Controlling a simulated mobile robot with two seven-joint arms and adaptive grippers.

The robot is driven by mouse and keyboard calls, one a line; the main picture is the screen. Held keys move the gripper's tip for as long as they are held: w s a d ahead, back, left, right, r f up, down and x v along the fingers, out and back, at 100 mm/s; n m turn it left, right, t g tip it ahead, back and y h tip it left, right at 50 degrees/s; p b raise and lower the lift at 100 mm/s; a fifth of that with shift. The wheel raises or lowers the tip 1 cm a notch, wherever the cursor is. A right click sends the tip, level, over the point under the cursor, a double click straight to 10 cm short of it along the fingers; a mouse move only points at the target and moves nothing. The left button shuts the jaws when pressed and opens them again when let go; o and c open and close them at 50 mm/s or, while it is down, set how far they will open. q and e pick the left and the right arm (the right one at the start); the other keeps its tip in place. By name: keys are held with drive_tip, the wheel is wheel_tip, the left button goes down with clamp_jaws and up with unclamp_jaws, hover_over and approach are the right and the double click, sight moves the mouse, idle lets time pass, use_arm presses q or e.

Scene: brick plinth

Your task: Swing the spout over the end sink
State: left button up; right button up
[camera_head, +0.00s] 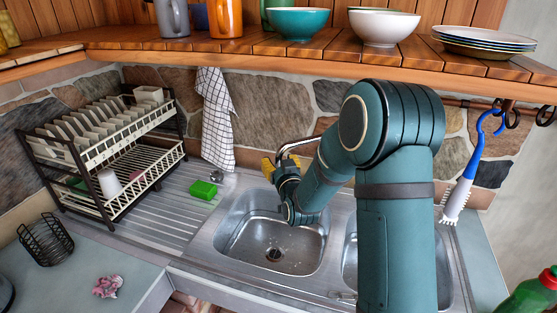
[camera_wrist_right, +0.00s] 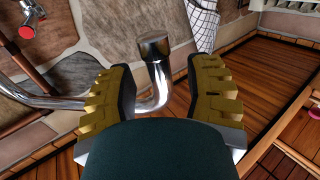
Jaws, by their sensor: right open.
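The chrome spout (camera_head: 297,143) arches out from the stone wall above the double sink. In the right wrist view the bent spout (camera_wrist_right: 160,88) with its dark end cap shows between the two yellow-padded fingers of my right gripper (camera_wrist_right: 157,95). The fingers are spread, with visible gaps on either side of the pipe. In the head view my right gripper (camera_head: 280,164) is at the spout, above the back of the left basin (camera_head: 275,240). The right basin (camera_head: 349,262) is partly hidden behind my right arm. My left gripper is not in view.
A dish rack (camera_head: 105,150) with plates stands at left. A green sponge (camera_head: 204,190) lies on the drainboard. A checked towel (camera_head: 217,125) hangs on the wall. A wooden shelf (camera_head: 215,52) with bowls overhangs the sink. A blue-handled brush (camera_head: 468,175) hangs at right.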

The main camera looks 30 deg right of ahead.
drive_tip(key=shift+w+d, duration=0.15)
drive_tip(key=shift+w, duration=0.25)
drive_tip(key=shift+o, duration=0.3)
clamp_jaws()
